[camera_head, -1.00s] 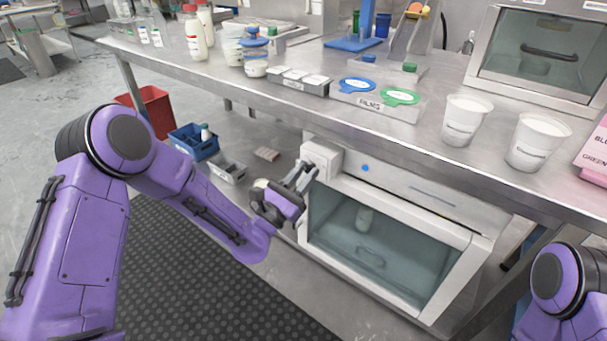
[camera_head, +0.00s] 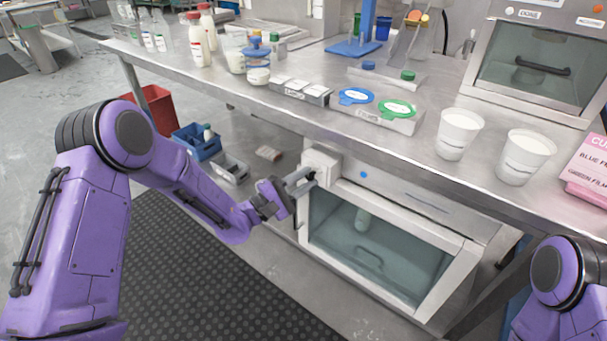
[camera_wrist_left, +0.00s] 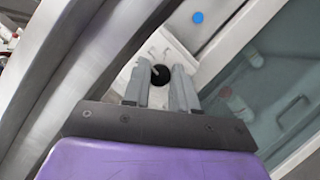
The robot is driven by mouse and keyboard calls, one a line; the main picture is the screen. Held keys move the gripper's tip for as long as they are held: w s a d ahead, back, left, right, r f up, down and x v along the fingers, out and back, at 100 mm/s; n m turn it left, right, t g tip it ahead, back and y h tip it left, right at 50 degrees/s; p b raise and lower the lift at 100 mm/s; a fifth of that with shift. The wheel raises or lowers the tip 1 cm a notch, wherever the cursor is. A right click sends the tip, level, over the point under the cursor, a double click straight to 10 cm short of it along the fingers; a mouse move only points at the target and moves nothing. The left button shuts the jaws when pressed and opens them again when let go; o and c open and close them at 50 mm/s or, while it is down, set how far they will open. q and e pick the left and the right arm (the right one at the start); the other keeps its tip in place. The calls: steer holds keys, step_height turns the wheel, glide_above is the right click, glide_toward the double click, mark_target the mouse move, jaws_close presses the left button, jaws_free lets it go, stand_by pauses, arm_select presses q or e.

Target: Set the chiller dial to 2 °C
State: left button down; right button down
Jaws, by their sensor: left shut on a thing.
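The chiller (camera_head: 437,238) stands under the steel table, with a clear glass door and a pale box (camera_head: 322,163) at its upper left corner. The round black chiller dial (camera_wrist_left: 160,75) sits on a pale plate with small marks around it in the left wrist view; I cannot read its setting. My left gripper (camera_head: 309,180) reaches the box from the left. In the left wrist view my left gripper (camera_wrist_left: 160,76) has its two grey fingers around the dial, shut on it. My right gripper is out of view.
The steel table (camera_head: 395,145) overhangs the chiller, with white cups, lidded containers and bottles on it. A blue dot (camera_head: 363,175) marks the chiller front. A blue crate (camera_head: 196,141) and a grey bin (camera_head: 232,170) stand on the floor behind my left arm.

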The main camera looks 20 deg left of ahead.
arm_select(q)
steer(key=m+p, duration=0.1)
steer(key=m+g+p, duration=0.1)
steer(key=m+p, duration=0.1)
steer(key=m, duration=0.1)
steer(key=shift+r+g, duration=0.25)
steer(key=shift+g, duration=0.05)
steer(key=m+g+p, duration=0.1)
steer(key=m+p, duration=0.2)
steer(key=shift+r+m+y, duration=0.1)
steer(key=shift+m+y, duration=0.2)
steer(key=shift+y, duration=0.1)
steer(key=m+y+p, duration=0.1)
steer(key=m+p, duration=0.1)
steer(key=shift+m+g, duration=0.4)
steer(key=shift+m+y+p, duration=0.4)
steer(key=shift+m+p, duration=0.4)
steer(key=shift+p, duration=0.15)
steer(key=c, duration=0.9)
jaws_free()
